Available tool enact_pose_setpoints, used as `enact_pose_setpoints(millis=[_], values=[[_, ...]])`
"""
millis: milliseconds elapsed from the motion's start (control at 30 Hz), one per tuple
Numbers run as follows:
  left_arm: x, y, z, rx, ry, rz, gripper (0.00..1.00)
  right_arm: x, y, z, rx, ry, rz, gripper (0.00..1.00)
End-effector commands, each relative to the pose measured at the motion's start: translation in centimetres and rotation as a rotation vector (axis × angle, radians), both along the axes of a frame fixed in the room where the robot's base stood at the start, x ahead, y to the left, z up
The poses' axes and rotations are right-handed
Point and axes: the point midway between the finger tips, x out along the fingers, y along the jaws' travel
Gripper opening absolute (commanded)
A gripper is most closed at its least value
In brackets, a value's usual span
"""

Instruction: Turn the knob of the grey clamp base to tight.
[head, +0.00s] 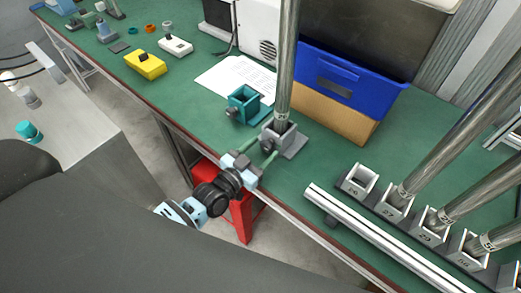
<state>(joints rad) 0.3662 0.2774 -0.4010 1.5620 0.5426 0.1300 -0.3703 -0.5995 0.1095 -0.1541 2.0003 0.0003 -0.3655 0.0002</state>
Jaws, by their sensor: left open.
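The grey clamp base (292,144) stands on the green bench top near its front edge. A metal pole (287,60) stands upright in its socket. Its dark knob (268,146) is on the side facing my arm. My left gripper (271,147) is open, its two pale green fingers reaching toward the base, one on either side of the knob. I cannot tell whether the fingers touch the knob. The knob's exact setting is too small to read. My right gripper is not in view.
A teal clamp base (245,104) stands just behind and left. A blue bin (335,88) on a cardboard box (340,120) is behind right. A row of numbered sockets holding poles and a white rail (375,240) lie at right. A red stool (238,215) is below the edge.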

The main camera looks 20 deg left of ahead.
Motion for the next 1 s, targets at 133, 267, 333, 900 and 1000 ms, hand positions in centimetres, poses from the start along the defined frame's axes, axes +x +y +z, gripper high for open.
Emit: enact_pose_setpoints(millis=[133, 267, 333, 900, 1000], values=[[0.02, -0.03, -0.02, 0.0, 0.001, 0.0, 0.57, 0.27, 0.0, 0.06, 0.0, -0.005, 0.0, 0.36], [0.02, -0.02, -0.01, 0.0, 0.0, 0.0, 0.5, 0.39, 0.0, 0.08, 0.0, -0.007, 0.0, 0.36], [0.02, -0.02, -0.01, 0.0, 0.0, 0.0, 0.41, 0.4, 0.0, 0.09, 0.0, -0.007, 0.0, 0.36], [0.03, -0.02, 0.1, 0.116, -0.043, 0.0, 0.12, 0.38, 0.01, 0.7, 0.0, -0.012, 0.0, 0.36], [0.01, -0.02, 0.03, 0.123, -0.046, 0.0, 0.12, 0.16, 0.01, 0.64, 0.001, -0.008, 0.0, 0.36]])
